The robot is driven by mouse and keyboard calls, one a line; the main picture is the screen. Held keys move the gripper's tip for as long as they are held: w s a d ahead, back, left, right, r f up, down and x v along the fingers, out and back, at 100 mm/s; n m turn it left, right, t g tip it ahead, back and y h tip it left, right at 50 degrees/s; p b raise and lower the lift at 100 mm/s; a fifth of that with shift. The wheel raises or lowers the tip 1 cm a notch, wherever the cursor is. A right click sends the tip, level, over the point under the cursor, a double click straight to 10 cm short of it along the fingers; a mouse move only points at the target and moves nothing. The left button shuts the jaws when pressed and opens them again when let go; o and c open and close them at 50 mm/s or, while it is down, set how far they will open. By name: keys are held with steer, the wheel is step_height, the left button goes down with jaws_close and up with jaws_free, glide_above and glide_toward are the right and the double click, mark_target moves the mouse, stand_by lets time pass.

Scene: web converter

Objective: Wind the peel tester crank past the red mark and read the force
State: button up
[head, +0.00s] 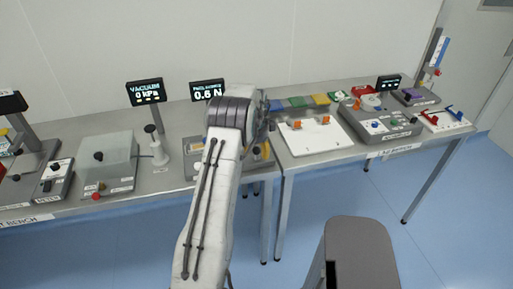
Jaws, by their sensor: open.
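The peel display (207,90) is a black screen at the back of the left bench and reads 0.6 N. Below it is a grey device (194,163), likely the peel tester, mostly covered by my arm. Small orange or yellow parts (257,153) show just right of my arm; I cannot tell if they belong to the tester. I cannot make out the crank or the red mark. My arm reaches up over the bench edge, and its end is hidden behind its own dark joint, so my gripper's fingers do not show.
A vacuum display (145,92) reads 0 kPa, above a clear-covered box (108,162) on the left bench. The right bench holds a white board (315,137), coloured blocks (298,101) and a grey control box (382,125).

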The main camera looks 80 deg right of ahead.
steer(key=shift+f, duration=0.35)
jaws_close()
stand_by(0.5)
